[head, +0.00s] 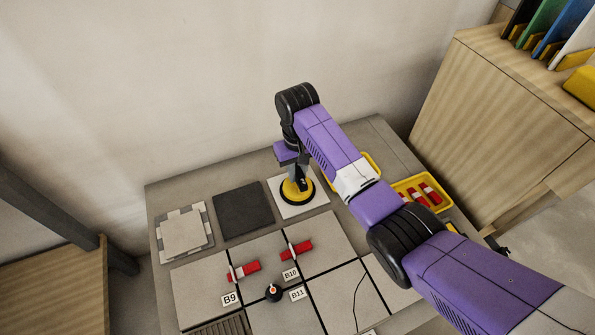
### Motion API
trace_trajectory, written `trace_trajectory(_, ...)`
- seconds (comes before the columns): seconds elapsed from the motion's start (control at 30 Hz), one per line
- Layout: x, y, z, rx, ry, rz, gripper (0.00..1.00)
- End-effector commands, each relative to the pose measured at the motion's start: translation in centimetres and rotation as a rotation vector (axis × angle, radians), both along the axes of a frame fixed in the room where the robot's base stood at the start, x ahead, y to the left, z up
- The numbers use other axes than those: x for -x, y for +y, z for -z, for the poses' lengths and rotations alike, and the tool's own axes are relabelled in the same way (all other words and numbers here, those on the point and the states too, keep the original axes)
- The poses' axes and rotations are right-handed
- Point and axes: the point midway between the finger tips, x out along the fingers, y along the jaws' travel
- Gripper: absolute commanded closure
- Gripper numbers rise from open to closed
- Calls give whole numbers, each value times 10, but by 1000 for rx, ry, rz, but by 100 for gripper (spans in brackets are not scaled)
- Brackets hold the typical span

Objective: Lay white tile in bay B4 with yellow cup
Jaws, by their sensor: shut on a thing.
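My gripper (301,178) points down and is shut on the handle of the yellow cup (287,191), a round yellow disc with a black rim. The cup sits on the white tile (285,210), towards its upper right part. The tile is at the back of the grey table; I cannot tell whether it rests there or is slightly raised. Bay labels B9 (230,299), B10 (290,274) and B11 (298,294) show on the tiled area in front. No B4 label can be seen.
A dark tile (243,209) and a pale tile stack (184,232) lie left. Red clips (243,270) and a black knob (273,293) stand on the laid tiles. A yellow tray (443,204) holds red pieces. A wooden cabinet (500,110) stands right; a wall is behind.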

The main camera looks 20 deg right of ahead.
Motion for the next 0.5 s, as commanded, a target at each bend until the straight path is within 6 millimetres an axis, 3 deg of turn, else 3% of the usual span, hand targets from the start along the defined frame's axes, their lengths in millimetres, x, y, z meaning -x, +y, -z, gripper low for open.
trace_trajectory(0.37, 0, 0, 1, 0, -1, 0, 100)
trace_trajectory(0.4, 0, 0, 1, 0, -1, 0, 74)
trace_trajectory(0.5, 0, 0, 1, 0, -1, 0, 55)
